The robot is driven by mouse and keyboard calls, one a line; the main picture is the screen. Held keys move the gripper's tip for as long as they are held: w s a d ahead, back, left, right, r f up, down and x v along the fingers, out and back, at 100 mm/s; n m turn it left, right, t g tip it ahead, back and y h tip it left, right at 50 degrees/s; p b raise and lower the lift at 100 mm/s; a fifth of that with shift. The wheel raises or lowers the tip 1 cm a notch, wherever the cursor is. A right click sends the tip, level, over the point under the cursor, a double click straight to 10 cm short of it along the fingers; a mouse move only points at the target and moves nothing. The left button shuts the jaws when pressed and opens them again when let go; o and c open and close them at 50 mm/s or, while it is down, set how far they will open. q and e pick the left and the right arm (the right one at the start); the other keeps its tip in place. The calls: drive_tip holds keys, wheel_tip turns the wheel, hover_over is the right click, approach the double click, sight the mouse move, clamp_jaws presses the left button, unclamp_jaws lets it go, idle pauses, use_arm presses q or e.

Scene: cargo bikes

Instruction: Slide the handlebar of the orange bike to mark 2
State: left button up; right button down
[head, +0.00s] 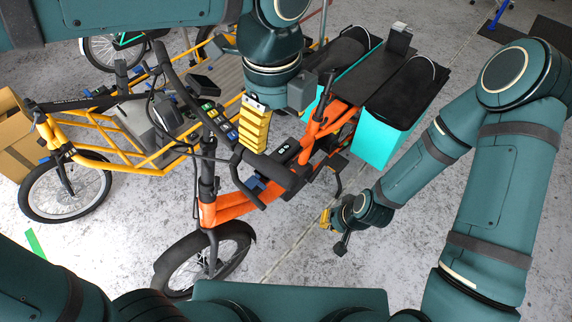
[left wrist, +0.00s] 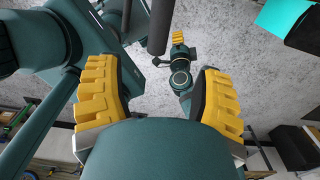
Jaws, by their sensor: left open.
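The orange bike (head: 232,206) stands in the middle of the head view, front wheel toward me. Its black handlebar (head: 262,165) runs from upper left to lower right above the frame. A row of small coloured labels (head: 220,121) lies along it; their numbers are too small to read. My left gripper (head: 254,128) is above the handlebar, its yellow fingers pointing down. In the left wrist view its fingers (left wrist: 162,95) are wide apart with nothing between the tips; a dark bar (left wrist: 157,28) shows beyond them. My right gripper (head: 335,222) hangs right of the bike, clear of it; its opening is unclear.
A yellow cargo bike (head: 105,140) stands close on the left. Turquoise bags (head: 375,140) hang at the orange bike's rear. A cardboard box (head: 15,140) is at the left edge. The grey floor at lower right of the bike is free.

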sight(277, 167)
use_arm(q)
wheel_tip(277, 167, down, 13)
drive_tip(key=shift+f+b, duration=0.15)
drive_tip(key=shift+b, duration=1.05)
use_arm(e)
wheel_tip(277, 167, down, 3)
drive_tip(key=shift+s+a+r, duration=0.15)
